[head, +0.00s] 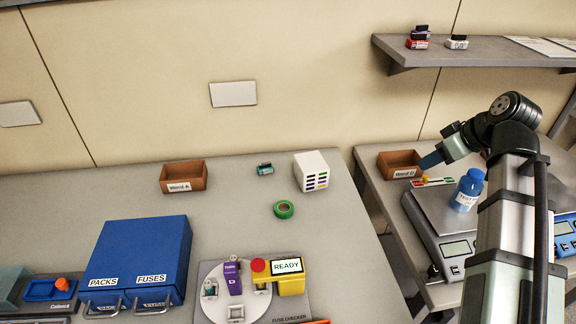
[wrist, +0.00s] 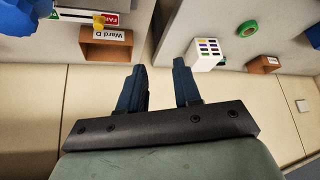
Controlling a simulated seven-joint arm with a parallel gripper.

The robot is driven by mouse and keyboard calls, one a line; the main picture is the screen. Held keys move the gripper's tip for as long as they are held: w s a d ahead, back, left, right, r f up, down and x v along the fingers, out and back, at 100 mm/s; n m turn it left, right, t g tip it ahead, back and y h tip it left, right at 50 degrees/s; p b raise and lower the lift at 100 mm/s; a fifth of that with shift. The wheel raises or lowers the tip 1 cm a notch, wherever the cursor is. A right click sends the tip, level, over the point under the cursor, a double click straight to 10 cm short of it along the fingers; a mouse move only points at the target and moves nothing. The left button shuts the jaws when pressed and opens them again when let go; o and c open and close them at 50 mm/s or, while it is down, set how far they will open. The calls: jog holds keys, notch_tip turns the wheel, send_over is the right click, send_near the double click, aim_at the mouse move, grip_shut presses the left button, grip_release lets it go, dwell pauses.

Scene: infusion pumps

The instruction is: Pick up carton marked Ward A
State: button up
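The brown open-topped carton marked Ward A (head: 185,171) stands at the back left of the grey table against the wall. It also shows small at the right of the wrist view (wrist: 262,65). A similar brown carton, marked Ward D (head: 393,173), stands on the right-hand table; in the wrist view (wrist: 104,50) it is near the left finger. My gripper (head: 430,161) is at this right-hand carton in the head view, well to the right of the Ward A carton. In the wrist view my gripper (wrist: 158,66) has its fingers apart with nothing between them.
A white box with coloured slots (head: 312,172), a green tape roll (head: 284,210) and a small teal-and-dark item (head: 265,169) are on the left table. A blue case (head: 140,250) is in front of the Ward A carton. A gap separates the two tables.

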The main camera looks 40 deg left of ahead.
jog(key=s+a+f+n+g+h, duration=0.15)
jog(key=s+a+n, duration=0.25)
jog(key=s+a, duration=1.1)
jog(key=s+a+f+n+g+h, duration=0.1)
jog(key=s+a+f+n, duration=0.15)
jog(key=s+a, duration=1.2)
jog(key=s+a+f+n+g+h, duration=0.15)
jog(key=s+a+n, duration=0.35)
jog(key=a, duration=1.9)
jog(key=n+t+h, duration=0.2)
send_over(184, 191)
jog(key=shift+f, duration=0.55)
jog(key=f, duration=0.7)
jog(key=shift+d+f, duration=0.15)
jog(key=shift+d, duration=0.05)
jog(key=shift+w+a+f, duration=0.1)
jog(key=shift+f, duration=1.4)
jog(key=shift+a+f, duration=0.1)
jog(key=shift+f, duration=1.35)
jog(key=shift+c, duration=0.2)
